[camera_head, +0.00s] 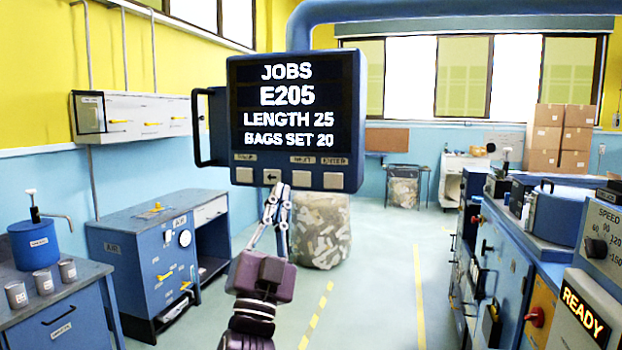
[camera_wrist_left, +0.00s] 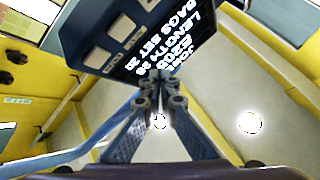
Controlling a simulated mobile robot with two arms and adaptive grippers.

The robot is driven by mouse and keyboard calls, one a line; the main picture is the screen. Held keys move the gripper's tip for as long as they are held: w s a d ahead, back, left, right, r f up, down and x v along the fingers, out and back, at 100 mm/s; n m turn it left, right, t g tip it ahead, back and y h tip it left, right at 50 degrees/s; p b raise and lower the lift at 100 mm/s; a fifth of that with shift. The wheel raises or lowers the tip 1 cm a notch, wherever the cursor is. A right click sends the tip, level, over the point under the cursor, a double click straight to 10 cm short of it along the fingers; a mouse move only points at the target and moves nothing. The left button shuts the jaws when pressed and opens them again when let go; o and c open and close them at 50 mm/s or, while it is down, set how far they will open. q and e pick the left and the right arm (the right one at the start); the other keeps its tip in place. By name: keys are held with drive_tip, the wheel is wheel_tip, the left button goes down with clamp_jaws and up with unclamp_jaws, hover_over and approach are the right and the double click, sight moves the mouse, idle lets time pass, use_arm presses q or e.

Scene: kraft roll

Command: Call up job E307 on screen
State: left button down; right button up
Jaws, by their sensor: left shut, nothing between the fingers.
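The job screen (camera_head: 297,110) is a dark blue panel in the middle of the head view. It reads JOBS, E205, LENGTH 25, BAGS SET 20. A row of buttons runs along its lower edge: a back-arrow button (camera_head: 272,177), a NEXT button (camera_head: 302,178), an ENTER button (camera_head: 333,180) and one at the left end. My left gripper (camera_head: 279,191) is shut and empty, its tips just below the arrow button; contact cannot be told. The panel (camera_wrist_left: 150,40) also shows in the left wrist view, above the fingertips (camera_wrist_left: 160,95). My right gripper is out of view.
A blue machine (camera_head: 500,250) with a READY sign (camera_head: 584,316) stands at right. A blue cabinet (camera_head: 150,260) and a bench with a blue pot (camera_head: 34,245) stand at left. A patterned bale (camera_head: 322,232) is behind the panel.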

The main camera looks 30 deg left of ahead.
sight(297, 186)
use_arm(q)
drive_tip(key=shift+s+r, duration=0.1)
drive_tip(key=shift+r, duration=0.1)
drive_tip(key=shift+w+a+b, duration=0.3)
drive_tip(key=shift+w+b, duration=0.15)
drive_tip(key=shift+w, duration=1)
drive_tip(key=shift+w+a+b, duration=0.35)
drive_tip(key=shift+w+b, duration=0.05)
drive_tip(key=shift+w, duration=1)
drive_tip(key=shift+w+a+b, duration=0.3)
drive_tip(key=shift+w+b, duration=0.15)
drive_tip(key=shift+w, duration=1)
drive_tip(key=shift+w, duration=0.15)
drive_tip(key=shift+w+a, duration=0.1)
drive_tip(key=shift+w, duration=0.2)
